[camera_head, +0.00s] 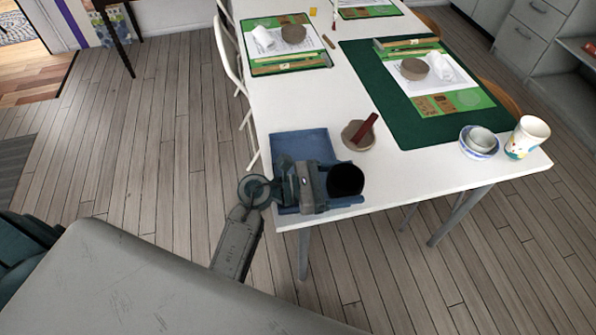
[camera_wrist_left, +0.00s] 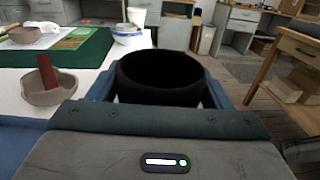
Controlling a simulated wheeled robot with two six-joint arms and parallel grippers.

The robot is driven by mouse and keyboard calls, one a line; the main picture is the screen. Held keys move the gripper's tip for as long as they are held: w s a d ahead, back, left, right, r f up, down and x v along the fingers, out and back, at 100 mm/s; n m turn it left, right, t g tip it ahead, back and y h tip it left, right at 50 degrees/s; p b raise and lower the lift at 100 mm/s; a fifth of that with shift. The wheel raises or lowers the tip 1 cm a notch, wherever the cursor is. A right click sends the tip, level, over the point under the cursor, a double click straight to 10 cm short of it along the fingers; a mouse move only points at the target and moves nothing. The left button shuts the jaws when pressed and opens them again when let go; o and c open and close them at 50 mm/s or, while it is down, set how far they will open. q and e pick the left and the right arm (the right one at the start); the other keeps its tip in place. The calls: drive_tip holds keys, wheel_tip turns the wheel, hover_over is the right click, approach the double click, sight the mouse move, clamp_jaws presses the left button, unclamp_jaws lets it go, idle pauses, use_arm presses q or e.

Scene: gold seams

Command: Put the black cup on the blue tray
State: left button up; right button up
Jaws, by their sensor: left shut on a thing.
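The black cup (camera_head: 345,180) is in my left gripper (camera_head: 325,187), which is shut on it above the near left corner of the white table. The cup also shows in the left wrist view (camera_wrist_left: 160,77), its open mouth up, between the two fingers. The blue tray (camera_head: 300,145) lies at the table's near left corner, under and behind the gripper. The gripper and cup hide part of the tray. I cannot tell whether the cup touches it. My right gripper is in neither view.
A clay bowl (camera_head: 358,136) with a red block in it stands just right of the tray. A blue-and-white bowl (camera_head: 478,146) and a patterned cup (camera_head: 527,137) stand at the right edge. A green mat (camera_head: 400,125) with craft boards covers the middle right.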

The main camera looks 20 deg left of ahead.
use_arm(q)
drive_tip(key=a, duration=0.3)
drive_tip(key=a+p, duration=0.1)
drive_tip(key=a, duration=0.3)
drive_tip(key=w+a+f+p, duration=0.1)
drive_tip(key=a, duration=0.2)
drive_tip(key=shift+a, duration=0.35)
drive_tip(key=shift+w+a, duration=0.1)
drive_tip(key=shift+a, duration=0.35)
wheel_tip(320, 180, down, 2)
drive_tip(key=shift+f+p, duration=0.25)
drive_tip(key=shift+p, duration=0.2)
drive_tip(key=shift+d+f, duration=0.1)
drive_tip(key=shift+f, duration=0.4)
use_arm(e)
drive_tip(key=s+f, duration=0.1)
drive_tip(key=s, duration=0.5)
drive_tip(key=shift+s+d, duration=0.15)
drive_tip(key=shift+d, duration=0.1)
use_arm(q)
drive_tip(key=shift+f, duration=0.1)
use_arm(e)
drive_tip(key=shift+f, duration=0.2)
use_arm(q)
drive_tip(key=shift+f, duration=0.1)
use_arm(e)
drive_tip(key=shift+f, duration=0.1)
